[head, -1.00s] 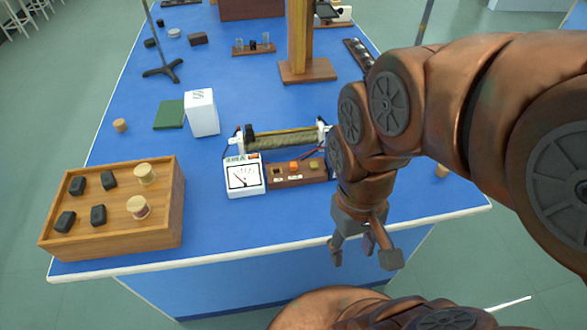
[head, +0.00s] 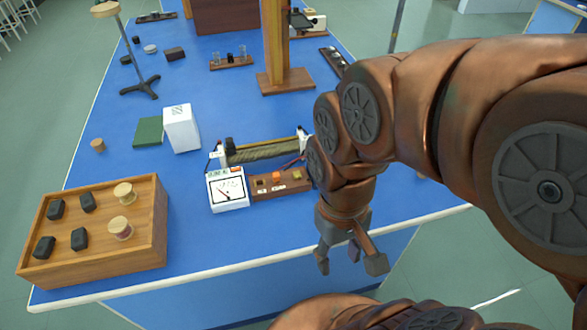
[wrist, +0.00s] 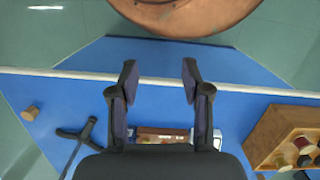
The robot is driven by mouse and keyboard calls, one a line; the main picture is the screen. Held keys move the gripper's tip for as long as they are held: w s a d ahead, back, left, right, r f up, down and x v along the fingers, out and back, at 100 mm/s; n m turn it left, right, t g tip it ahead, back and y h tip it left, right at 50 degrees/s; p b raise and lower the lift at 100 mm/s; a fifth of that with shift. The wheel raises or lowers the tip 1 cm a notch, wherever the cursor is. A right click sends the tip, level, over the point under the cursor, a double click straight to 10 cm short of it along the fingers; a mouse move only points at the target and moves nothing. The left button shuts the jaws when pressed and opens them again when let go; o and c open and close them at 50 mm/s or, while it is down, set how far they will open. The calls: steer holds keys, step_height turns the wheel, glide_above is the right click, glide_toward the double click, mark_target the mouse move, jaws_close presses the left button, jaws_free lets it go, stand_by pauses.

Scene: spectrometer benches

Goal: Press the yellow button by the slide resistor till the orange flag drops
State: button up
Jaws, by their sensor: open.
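The slide resistor (head: 264,152) lies across the blue bench, behind a brown button box (head: 282,187). The box carries a dark piece, an orange piece (head: 276,175) and a dull yellow button (head: 297,173) at its right end. A white meter (head: 228,192) stands left of the box, with a small orange-red mark (head: 239,170) on top; I cannot tell which orange part is the flag. My gripper (head: 349,262) is open and empty, apart from the box, to its right and nearer the front edge. The wrist view shows its spread fingers (wrist: 158,78); the box shows partly between them.
A wooden tray (head: 150,235) with black blocks and spools sits at the front left. A white box (head: 181,128), a green pad (head: 149,131) and a wooden post stand (head: 286,83) are farther back. Bare bench lies in front of the button box.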

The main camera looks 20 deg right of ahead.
jaws_close()
stand_by(1.4)
